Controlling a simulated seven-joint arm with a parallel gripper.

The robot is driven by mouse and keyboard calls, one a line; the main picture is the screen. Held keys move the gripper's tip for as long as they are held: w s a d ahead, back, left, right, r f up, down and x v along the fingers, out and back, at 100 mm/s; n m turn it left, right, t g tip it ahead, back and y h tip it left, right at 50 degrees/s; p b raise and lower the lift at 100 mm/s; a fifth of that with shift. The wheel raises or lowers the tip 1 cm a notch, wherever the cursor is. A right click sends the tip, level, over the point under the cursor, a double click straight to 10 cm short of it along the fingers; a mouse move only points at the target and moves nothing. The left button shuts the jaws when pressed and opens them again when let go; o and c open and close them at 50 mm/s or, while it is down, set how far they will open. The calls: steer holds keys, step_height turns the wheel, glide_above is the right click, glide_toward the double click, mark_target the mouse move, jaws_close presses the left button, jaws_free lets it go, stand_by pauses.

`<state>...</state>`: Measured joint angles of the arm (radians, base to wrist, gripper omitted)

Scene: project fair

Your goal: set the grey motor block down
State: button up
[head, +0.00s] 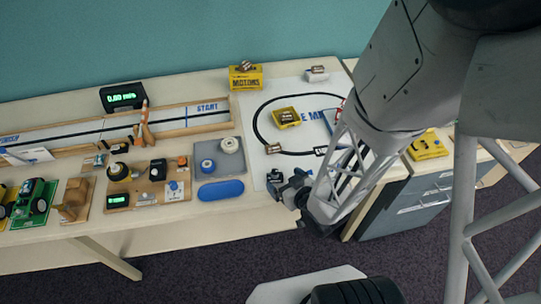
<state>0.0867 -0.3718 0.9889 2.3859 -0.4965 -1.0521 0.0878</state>
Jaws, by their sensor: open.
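A small grey block with a coppery top (317,74), which looks like the grey motor block, sits at the back of the white track sheet (262,100). My gripper (287,187) is at the front edge of the table, near the sheet's front corner and well apart from that block. The gripper is open. Its fingers are small and dark here, and I see nothing clearly held between them. My arm hides part of the sheet's right side.
A yellow motors box (246,77) with a motor on top stands at the back. A yellow tray (285,117) and a small coppery part (273,148) are on the sheet. A blue case (221,190) lies left of my gripper. A grey drawer unit (410,205) stands at right.

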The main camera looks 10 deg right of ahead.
mark_target(275, 172)
stand_by(0.4)
steer(key=shift+x, duration=1.3)
steer(key=shift+w, duration=0.1)
steer(key=shift+x, duration=2.5)
steer(key=shift+r, duration=0.1)
steer(key=shift+c, duration=0.3)
steer(key=c, duration=1)
steer(key=shift+r, duration=0.15)
